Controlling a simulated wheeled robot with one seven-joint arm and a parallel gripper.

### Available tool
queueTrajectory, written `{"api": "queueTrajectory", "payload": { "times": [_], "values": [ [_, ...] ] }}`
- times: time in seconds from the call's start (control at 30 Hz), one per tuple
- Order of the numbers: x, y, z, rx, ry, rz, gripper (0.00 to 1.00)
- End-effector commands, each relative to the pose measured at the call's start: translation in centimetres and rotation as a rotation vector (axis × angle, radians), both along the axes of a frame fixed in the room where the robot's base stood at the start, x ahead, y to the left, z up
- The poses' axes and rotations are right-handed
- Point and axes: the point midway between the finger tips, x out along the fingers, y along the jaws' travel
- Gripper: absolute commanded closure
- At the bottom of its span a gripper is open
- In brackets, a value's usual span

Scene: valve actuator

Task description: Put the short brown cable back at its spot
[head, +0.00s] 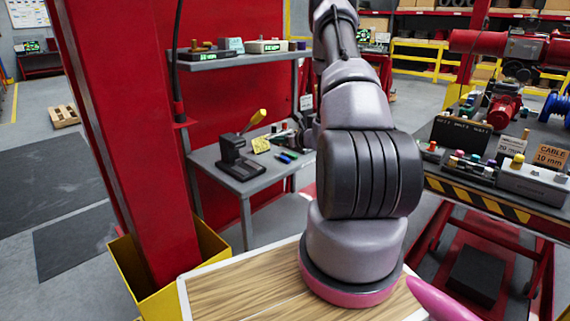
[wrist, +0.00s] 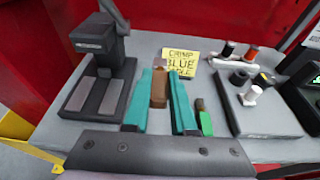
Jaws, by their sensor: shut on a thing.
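In the wrist view my gripper (wrist: 166,76) has two teal fingers, shut on a brown piece (wrist: 158,88) that looks like the short brown cable. It stands out between the fingers, above the grey side table (wrist: 152,46). Its lower end is hidden by the fingers and the gripper body. In the head view my arm hides the gripper and the brown cable. I cannot tell which place is the cable's spot.
A black crimping tool (head: 240,155) with a yellow handle stands on the side table (head: 233,182), beside a yellow note (head: 261,145). A green piece (wrist: 206,122) lies right of my fingers. A grey holder (wrist: 262,115) with capped pieces is farther right. A red post (head: 135,130) stands left.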

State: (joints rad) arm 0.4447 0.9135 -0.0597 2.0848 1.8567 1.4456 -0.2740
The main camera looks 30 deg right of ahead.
Motion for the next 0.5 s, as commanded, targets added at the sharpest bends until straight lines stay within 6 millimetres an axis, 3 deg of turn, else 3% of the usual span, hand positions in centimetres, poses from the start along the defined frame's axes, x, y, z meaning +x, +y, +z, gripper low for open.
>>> {"api": "queueTrajectory", "payload": {
  "times": [0.3,0.5],
  "values": [
    [0.6,0.2,-4.7,0.002,0.003,0.0,1.0],
    [0.6,0.2,-6.1,0.001,0.001,0.001,1.0]
  ]
}}
